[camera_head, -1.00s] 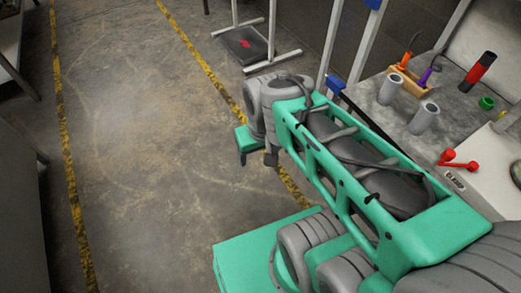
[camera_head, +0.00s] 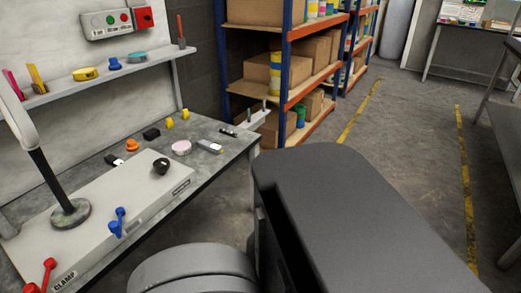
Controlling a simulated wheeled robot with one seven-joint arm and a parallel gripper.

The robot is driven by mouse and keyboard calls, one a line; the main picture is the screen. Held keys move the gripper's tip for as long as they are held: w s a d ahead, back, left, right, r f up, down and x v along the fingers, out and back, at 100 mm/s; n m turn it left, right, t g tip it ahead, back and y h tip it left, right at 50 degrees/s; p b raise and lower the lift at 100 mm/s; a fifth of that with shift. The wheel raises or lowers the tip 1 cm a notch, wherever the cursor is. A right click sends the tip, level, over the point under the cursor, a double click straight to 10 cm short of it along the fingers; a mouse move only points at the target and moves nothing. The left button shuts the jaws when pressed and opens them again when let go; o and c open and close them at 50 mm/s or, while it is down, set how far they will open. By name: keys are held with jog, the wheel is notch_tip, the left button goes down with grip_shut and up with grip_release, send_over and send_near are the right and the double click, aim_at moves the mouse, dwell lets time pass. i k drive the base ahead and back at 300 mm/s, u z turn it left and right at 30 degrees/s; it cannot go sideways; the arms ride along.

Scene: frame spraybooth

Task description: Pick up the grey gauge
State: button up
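I cannot make out the grey gauge with certainty. A small grey item with a dark face (camera_head: 209,146) lies near the right end of the workbench (camera_head: 222,172), and it may be the gauge, but it is too small to tell. A small dark item (camera_head: 228,132) lies just behind it. My gripper is not in view. Large grey links of my own arm fill the lower middle and right of the picture and hide part of the floor and the bench front.
On the bench are a pink-and-white round item (camera_head: 181,147), black knob (camera_head: 161,166), orange piece (camera_head: 133,145), blue clamp handle (camera_head: 117,222) and lamp base (camera_head: 71,213). A wall shelf (camera_head: 110,77) hangs behind. A rack (camera_head: 287,75) stands beyond. Floor (camera_head: 405,125) at right is clear.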

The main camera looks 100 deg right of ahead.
aim_at(214, 148)
jog(key=z, duration=4.2)
jog(key=i, duration=2.5)
jog(key=u, duration=4.25)
